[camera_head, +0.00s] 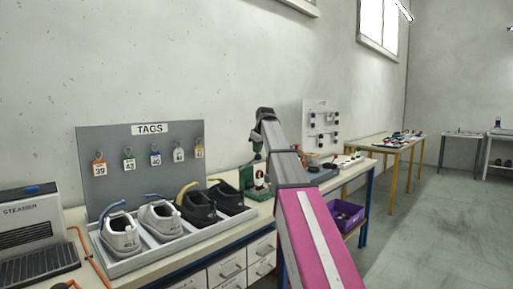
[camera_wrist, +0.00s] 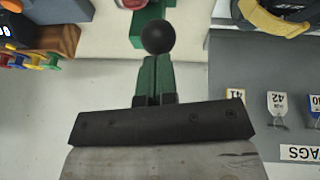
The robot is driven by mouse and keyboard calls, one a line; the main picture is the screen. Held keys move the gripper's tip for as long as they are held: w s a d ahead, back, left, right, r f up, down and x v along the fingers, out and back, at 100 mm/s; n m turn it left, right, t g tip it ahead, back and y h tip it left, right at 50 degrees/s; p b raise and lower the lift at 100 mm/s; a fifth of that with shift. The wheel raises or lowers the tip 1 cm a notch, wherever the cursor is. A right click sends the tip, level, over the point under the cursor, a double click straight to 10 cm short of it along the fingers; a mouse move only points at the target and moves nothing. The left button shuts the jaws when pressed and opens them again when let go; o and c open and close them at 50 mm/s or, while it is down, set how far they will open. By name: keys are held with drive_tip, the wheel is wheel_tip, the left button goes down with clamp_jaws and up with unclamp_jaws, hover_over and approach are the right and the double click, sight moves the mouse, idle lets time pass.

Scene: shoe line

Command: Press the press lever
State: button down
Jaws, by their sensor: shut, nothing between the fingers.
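The green press (camera_head: 247,178) stands on the bench right of the shoe tray, partly hidden by my arm in the head view. My gripper (camera_head: 257,152) is above it, pointing down. In the wrist view, my gripper (camera_wrist: 154,62) has its two green fingers together with nothing between them. The black ball knob of the press lever (camera_wrist: 158,37) shows right at the fingertips. I cannot tell whether the fingers touch it. Part of the green press body (camera_wrist: 150,14) shows beyond the knob.
A grey tray (camera_head: 140,262) with several shoes stands left of the press, before the TAGS board (camera_head: 128,178). A steamer (camera_head: 32,225) is farther left. A purple bin (camera_head: 346,214) sits below the bench. The wrist view shows coloured items at upper left.

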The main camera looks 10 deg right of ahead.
drive_tip(key=shift+s, duration=0.1)
drive_tip(key=shift+s+d+f, duration=0.2)
drive_tip(key=shift+s+f, duration=0.1)
drive_tip(key=shift+f, duration=0.1)
drive_tip(key=s+d+f+t+y, duration=0.3)
drive_tip(key=f+t, duration=0.1)
drive_tip(key=f, duration=0.5)
drive_tip(key=shift+s+f+t, duration=0.3)
drive_tip(key=shift+s+f, duration=0.05)
drive_tip(key=shift+a, duration=0.1)
